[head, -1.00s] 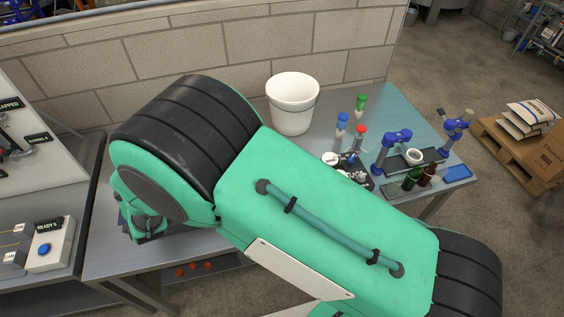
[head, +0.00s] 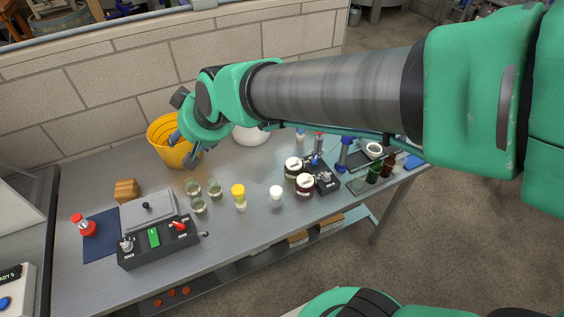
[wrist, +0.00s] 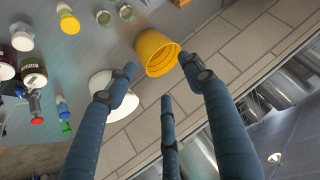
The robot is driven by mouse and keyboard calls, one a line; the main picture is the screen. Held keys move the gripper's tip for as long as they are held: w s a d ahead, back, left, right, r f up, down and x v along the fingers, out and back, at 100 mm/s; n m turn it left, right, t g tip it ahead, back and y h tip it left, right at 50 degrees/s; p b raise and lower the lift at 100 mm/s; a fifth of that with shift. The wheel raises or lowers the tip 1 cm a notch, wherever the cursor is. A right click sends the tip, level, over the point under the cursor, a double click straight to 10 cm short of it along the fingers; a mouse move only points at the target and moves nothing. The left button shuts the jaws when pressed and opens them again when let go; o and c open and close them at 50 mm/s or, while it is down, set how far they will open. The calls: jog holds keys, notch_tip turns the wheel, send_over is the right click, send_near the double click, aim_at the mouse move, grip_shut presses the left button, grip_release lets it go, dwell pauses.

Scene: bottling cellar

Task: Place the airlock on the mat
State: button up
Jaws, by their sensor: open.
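My gripper (head: 184,150) is open and empty, with its fingers spread in front of the yellow bucket in the head view. A dark blue mat (head: 98,251) lies at the left of the bench, partly behind a grey control box. A small red-and-clear piece (head: 86,226) rests on this mat; I cannot tell whether it is the airlock. I cannot surely single out the airlock elsewhere. A smaller blue pad (head: 414,161) lies at the bench's right end.
The yellow bucket (head: 163,150) and a white bucket (head: 250,136) stand at the back. The control box (head: 158,248), a wooden block (head: 126,190), glass jars (head: 199,206), a yellow-capped bottle (head: 239,199) and dark jars (head: 304,187) crowd the bench. Its front middle is clear.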

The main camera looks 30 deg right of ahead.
jog(key=s+d+m+g+h, duration=0.1)
jog(key=s+d, duration=0.7)
jog(key=s, duration=0.3)
jog(key=s+d+m+g+h, duration=0.1)
jog(key=s+d+h, duration=0.1)
jog(key=s+d, duration=0.7)
jog(key=shift+s+r, duration=0.45)
jog(key=shift+s, duration=0.7)
